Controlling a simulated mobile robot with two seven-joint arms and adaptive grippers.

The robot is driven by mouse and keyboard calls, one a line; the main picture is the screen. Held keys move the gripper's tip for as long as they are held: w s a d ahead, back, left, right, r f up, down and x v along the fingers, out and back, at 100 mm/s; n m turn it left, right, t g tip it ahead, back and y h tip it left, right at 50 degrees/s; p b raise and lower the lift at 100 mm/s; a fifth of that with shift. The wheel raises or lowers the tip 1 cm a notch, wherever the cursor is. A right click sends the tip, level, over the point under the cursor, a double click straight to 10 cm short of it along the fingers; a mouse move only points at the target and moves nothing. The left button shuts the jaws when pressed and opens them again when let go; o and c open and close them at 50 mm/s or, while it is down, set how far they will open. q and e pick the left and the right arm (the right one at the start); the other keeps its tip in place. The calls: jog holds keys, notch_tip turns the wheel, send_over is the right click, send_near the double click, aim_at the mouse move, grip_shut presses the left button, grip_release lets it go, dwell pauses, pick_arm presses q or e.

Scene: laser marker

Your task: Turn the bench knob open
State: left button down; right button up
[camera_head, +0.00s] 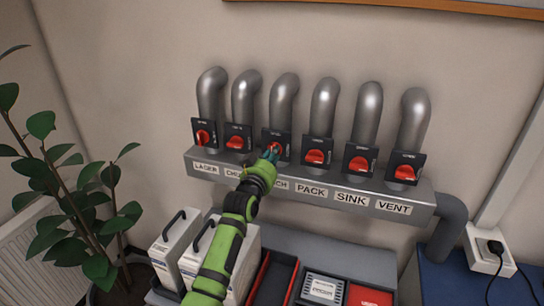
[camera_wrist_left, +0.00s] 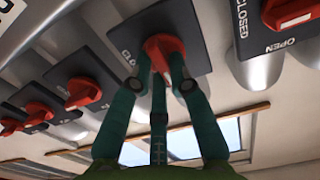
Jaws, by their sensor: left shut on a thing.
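The bench knob (camera_head: 277,146) is a red knob on a black plate, third from the left in a row on a grey manifold. The label below it is mostly hidden by my arm; only its last letters "CH" show. My left gripper (camera_head: 270,154) reaches up to this knob, with its teal fingers closed on it. In the left wrist view, the fingers of the left gripper (camera_wrist_left: 163,82) sit around the red bench knob (camera_wrist_left: 164,48). Part of a "CLOSED" mark shows on its plate. The knob's exact angle is hard to tell. My right gripper is out of view.
Similar red knobs flank it closely: the laser knob (camera_head: 203,137) and another at left, the pack knob (camera_head: 318,157), sink knob (camera_head: 360,164) and vent knob (camera_head: 405,172) at right. Grey pipes rise above. Below are white cases (camera_head: 176,245) and red-black trays (camera_head: 273,277). A plant (camera_head: 66,215) stands left.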

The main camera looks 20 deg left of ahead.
pick_arm(q)
jog(key=c, duration=1.1)
grip_release()
jog(key=shift+c, duration=0.2)
jog(key=shift+s, duration=0.1)
jog(key=s, duration=1.2)
jog(key=shift+a, duration=0.2)
